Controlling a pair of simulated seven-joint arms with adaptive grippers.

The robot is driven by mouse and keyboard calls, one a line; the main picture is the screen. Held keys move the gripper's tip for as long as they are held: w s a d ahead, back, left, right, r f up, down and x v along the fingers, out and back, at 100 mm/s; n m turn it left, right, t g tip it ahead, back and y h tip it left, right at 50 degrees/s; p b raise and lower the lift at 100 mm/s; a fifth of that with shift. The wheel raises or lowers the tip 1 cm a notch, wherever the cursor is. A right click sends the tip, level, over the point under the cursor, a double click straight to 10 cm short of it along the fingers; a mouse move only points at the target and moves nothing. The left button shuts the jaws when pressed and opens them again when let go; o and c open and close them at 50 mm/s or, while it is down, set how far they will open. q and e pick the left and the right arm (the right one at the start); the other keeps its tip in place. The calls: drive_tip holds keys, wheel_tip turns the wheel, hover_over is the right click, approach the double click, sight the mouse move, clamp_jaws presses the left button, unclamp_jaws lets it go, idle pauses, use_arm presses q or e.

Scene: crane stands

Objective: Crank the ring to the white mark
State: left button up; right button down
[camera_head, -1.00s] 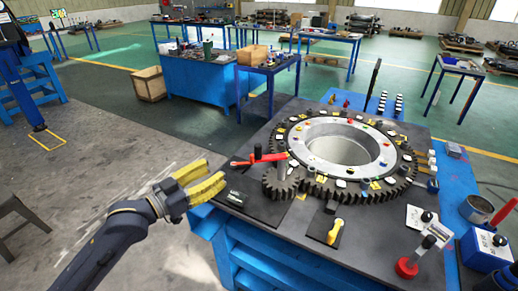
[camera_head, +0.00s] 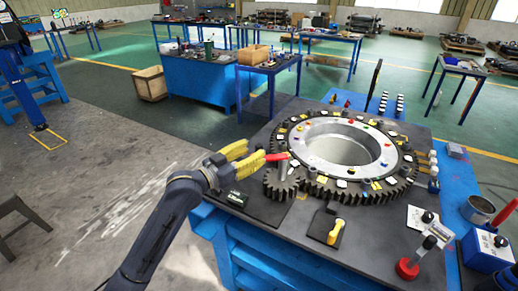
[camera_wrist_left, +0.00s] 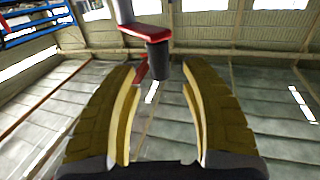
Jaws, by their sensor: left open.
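The large dark toothed ring (camera_head: 322,189) lies flat on the bench around a silver inner ring, with several white and coloured tags on it. I cannot tell which white tag is the mark. A small pinion gear (camera_head: 281,184) stands at the ring's left, with the red crank arm (camera_head: 278,156) above it. My left gripper (camera_head: 257,152) is open at the crank's outer end, its yellow fingers hiding much of it. In the left wrist view, the black crank grip (camera_wrist_left: 158,58) lies between the open fingers, with gaps on both sides. My right gripper is not in view.
A yellow-handled lever (camera_head: 336,231) stands in front of the ring. A red knob (camera_head: 406,268), a metal cup (camera_head: 477,209) and a blue box (camera_head: 487,250) are at the right. Open floor lies left of the bench.

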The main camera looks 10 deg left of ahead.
sight(256, 150)
use_arm(q)
drive_tip(key=shift+x, duration=1.65)
drive_tip(key=shift+o, duration=0.2)
clamp_jaws()
